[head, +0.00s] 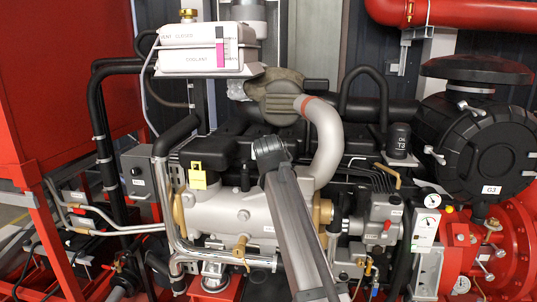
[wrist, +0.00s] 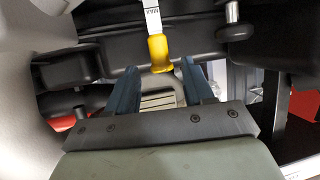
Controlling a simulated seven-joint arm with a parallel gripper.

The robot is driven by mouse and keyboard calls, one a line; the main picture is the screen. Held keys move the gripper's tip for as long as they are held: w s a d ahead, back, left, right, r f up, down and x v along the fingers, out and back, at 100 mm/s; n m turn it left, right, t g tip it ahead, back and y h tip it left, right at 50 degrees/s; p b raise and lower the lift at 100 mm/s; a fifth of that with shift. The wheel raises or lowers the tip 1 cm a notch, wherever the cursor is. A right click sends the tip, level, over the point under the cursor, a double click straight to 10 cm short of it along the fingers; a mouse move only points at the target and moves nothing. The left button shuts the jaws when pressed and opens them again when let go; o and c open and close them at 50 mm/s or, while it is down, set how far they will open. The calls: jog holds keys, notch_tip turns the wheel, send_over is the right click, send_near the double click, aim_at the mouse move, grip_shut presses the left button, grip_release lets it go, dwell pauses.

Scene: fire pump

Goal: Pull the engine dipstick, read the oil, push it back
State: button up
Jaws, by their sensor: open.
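In the wrist view a yellow dipstick handle (wrist: 158,51) shows at the upper middle, joined to a pale strip (wrist: 152,17) with dark lettering that looks like MAX. My gripper (wrist: 159,70) is open, with one blue finger on each side below the handle. The handle's lower end appears near the gap between the fingertips; I cannot tell its depth, and no finger visibly touches it. In the head view the engine (head: 240,212) fills the middle. I cannot make out the dipstick or my gripper there; a grey arm link covers part of the engine.
A white coolant tank (head: 200,48) stands above the engine. A black air filter (head: 477,150) and red pipework (head: 460,14) are at the right. In the wrist view dark engine parts crowd the fingers closely.

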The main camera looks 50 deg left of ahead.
jog(key=x, duration=0.7)
jog(key=shift+w+a+f, duration=0.1)
jog(key=shift+w+a, duration=0.05)
jog(key=shift+a, duration=0.05)
grip_shut()
dwell(0.4)
